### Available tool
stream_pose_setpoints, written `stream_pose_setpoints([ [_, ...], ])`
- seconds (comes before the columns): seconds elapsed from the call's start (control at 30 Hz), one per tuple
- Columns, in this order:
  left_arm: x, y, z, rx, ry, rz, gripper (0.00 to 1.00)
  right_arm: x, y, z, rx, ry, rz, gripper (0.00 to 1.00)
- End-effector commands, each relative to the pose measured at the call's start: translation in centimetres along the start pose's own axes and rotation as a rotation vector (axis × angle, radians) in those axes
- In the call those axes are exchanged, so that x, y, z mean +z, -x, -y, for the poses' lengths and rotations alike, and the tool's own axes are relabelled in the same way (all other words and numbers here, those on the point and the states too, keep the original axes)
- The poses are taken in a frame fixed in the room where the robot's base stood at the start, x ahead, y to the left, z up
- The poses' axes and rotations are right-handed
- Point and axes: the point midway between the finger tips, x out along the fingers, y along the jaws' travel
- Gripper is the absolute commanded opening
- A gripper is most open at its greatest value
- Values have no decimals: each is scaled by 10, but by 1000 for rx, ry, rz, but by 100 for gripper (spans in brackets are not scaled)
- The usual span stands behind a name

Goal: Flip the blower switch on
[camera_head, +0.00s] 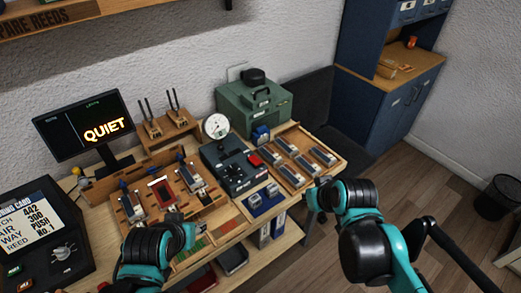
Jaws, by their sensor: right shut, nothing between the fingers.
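A dark control box (236,172) with a round dial gauge (216,126) at its back left stands on the wooden workbench. Its top carries small dark knobs and a red part (253,161) near its right edge. I cannot tell which part is the blower switch, or its position. My right gripper (314,203) is shut and empty, at the bench's right front edge. It is to the right of the control box and apart from it. My left arm (152,246) is over the front left of the bench; its fingers cannot be made out.
A green case (254,108) stands behind the control box. A wooden tray (289,177) of reed-like parts lies to its right, and a wooden rack (158,212) to its left. A monitor (84,127) reads "QUIET". A blue cabinet (371,107) stands at the back right.

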Motion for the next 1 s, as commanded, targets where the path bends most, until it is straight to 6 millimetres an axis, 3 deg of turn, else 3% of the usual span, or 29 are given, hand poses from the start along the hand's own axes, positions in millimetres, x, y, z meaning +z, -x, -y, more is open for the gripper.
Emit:
stream_pose_setpoints([
  [0.03, -15, 21, 0, 0, 0, 0, 40, -38, 8, 7, -33, 43, -2, 0],
  [0.2, -37, 52, 0, 0, 0, 0, 40, -113, -9, 32, -136, 185, -16, 0],
  [0.4, -52, 73, 0, 0, 0, 0, 40, -161, -34, 54, -216, 296, -39, 0],
  [0.57, -55, 77, 0, 0, 0, 0, 40, -172, -45, 61, -240, 329, -47, 0],
  [1.0, -53, 74, 0, 0, 0, 0, 40, -172, -52, 63, -242, 332, -47, 0],
])
